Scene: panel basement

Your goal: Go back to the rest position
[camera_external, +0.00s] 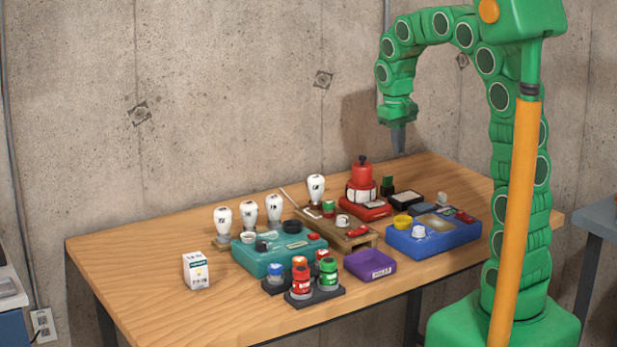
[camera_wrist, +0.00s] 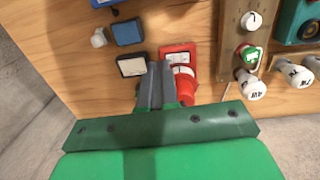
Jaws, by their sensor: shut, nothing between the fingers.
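My gripper (camera_external: 398,140) hangs from the green arm above the back right part of the wooden table (camera_external: 130,256), pointing down. Its fingers are together with nothing between them. In the wrist view my gripper (camera_wrist: 157,84) shows as two grey fingers side by side over the table. A red device with a red knob-topped cylinder (camera_external: 361,180) stands to the left of the fingers in the external view, and it shows partly hidden beside them in the wrist view (camera_wrist: 184,88). My gripper is clear above the table and touches nothing.
A white carton (camera_external: 196,270) stands left. The table's left end is clear. A concrete wall (camera_external: 230,90) is behind.

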